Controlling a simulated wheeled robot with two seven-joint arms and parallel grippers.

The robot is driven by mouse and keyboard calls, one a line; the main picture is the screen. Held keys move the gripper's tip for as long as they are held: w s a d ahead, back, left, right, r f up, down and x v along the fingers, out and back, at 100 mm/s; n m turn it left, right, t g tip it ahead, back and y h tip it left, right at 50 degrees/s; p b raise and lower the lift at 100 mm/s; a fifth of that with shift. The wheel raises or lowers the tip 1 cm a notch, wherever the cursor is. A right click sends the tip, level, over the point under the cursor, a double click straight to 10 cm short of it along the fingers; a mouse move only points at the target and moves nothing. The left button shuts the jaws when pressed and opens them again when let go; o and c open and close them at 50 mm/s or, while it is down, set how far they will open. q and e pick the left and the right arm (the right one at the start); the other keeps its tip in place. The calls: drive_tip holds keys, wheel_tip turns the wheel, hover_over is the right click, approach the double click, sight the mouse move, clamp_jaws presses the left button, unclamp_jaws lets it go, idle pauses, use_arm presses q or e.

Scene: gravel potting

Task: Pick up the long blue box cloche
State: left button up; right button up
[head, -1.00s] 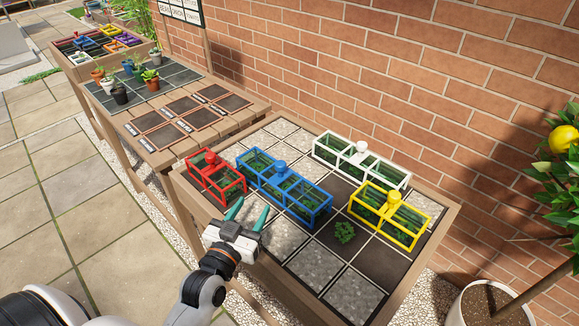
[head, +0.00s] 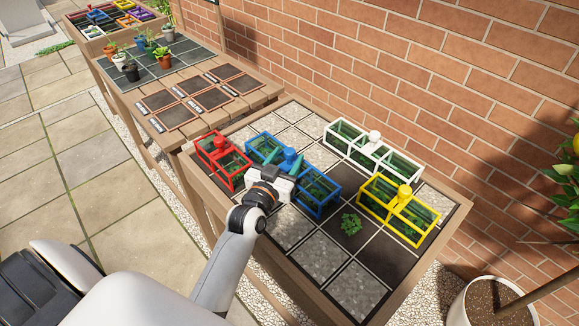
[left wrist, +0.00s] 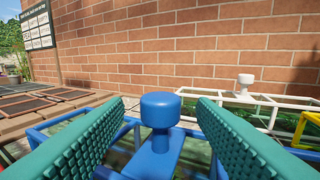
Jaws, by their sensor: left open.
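The long blue box cloche (head: 319,188) stands on the tiled bench top in the head view, with plants under its clear panes. My left gripper (head: 285,165) is at its middle, partly hiding it. In the left wrist view the blue knob (left wrist: 160,108) of the cloche stands upright between my two teal fingers (left wrist: 160,135). The fingers are open, with a gap on each side of the knob. My right gripper is not in view.
A red cloche (head: 222,160) stands close on the left. A white cloche (head: 373,149) is behind and a yellow cloche (head: 399,208) is to the right. A small loose plant (head: 351,223) sits on a dark tile. A brick wall (head: 420,80) rises behind the bench.

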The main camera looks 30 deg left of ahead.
use_arm(q)
drive_tip(key=shift+w+f, duration=0.1)
drive_tip(key=shift+w, duration=1.15)
drive_tip(key=shift+s, duration=0.1)
clamp_jaws()
